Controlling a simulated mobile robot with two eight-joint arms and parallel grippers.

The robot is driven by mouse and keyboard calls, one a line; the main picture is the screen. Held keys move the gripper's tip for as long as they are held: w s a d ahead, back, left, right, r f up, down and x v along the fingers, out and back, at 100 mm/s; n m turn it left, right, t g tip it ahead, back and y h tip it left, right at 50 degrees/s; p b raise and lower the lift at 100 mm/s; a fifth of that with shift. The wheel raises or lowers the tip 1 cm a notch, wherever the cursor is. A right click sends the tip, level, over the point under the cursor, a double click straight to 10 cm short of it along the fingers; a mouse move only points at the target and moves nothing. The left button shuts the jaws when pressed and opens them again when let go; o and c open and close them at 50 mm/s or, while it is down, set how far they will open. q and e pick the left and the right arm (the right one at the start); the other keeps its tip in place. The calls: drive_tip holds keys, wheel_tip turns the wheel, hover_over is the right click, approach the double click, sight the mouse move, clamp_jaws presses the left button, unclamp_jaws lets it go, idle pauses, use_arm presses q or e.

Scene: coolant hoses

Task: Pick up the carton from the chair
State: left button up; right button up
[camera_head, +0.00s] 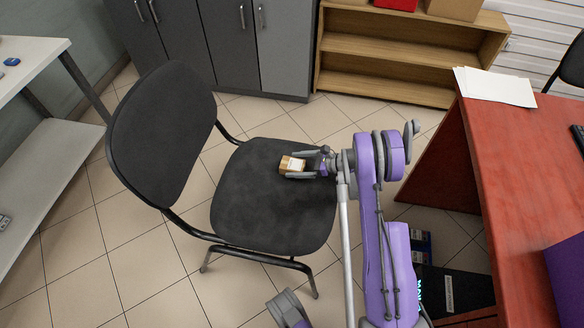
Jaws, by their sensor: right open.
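A small brown carton (291,164) with a pale label is over the seat of a black chair (262,215), near the seat's right rear part. My right gripper (300,163) reaches in from the right, with its open fingers on either side of the carton. I cannot tell whether the fingers touch it. The carton looks to be on the seat, but the small gap below it is hard to judge.
A red-brown desk (500,150) with white papers (494,86) stands at the right. A white shelf table (35,48) is at the left. Grey cabinets (228,45) and a wooden shelf (400,50) line the back. Tiled floor is free left of the chair.

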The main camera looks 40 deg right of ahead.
drive_tip(key=shift+x, duration=0.9)
drive_tip(key=shift+r, duration=0.1)
drive_tip(key=c, duration=1.3)
